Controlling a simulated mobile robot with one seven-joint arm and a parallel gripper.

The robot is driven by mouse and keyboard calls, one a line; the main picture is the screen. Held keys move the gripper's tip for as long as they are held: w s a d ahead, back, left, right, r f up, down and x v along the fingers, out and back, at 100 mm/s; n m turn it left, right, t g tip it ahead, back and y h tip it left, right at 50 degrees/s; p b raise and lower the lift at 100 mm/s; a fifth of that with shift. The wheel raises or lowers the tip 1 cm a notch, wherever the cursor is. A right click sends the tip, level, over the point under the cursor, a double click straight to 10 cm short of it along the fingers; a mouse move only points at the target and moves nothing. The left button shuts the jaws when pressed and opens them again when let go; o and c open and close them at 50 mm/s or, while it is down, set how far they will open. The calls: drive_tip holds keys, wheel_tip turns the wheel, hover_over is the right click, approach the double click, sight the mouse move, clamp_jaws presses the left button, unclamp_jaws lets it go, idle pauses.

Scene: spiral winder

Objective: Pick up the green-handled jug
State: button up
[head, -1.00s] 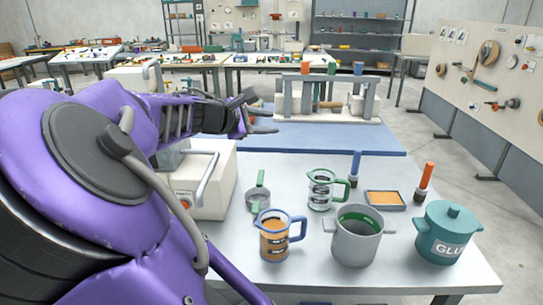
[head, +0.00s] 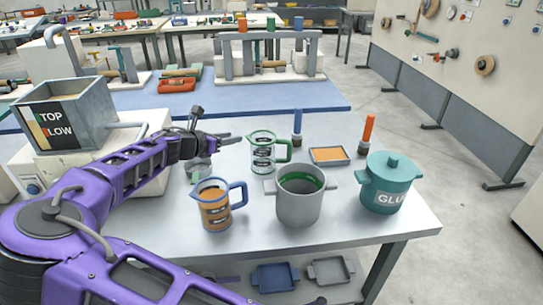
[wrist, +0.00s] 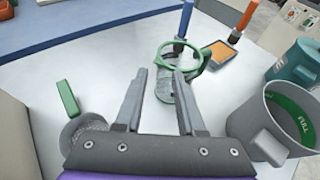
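The green-handled jug (head: 263,152) is clear with a green rim and dark label bands, and stands upright on the grey table. Its handle points right in the head view. My gripper (head: 216,126) is open and empty, left of the jug and apart from it. In the wrist view the jug (wrist: 165,88) lies just beyond the fingertips of my gripper (wrist: 158,90), and the right finger covers part of it. The green handle (wrist: 197,62) shows to the right of that finger.
A blue-handled jug (head: 215,208) with orange contents, a grey pot (head: 299,207) and a teal glue pot (head: 388,185) stand nearby. A green-handled strainer (wrist: 68,100) is left of my gripper. Behind the jug are a blue-handled tool (head: 297,124) and an orange-filled tray (head: 329,156).

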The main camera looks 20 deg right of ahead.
drive_tip(key=x, duration=1.1)
drive_tip(key=shift+b, duration=0.35)
clamp_jaws()
idle(0.9)
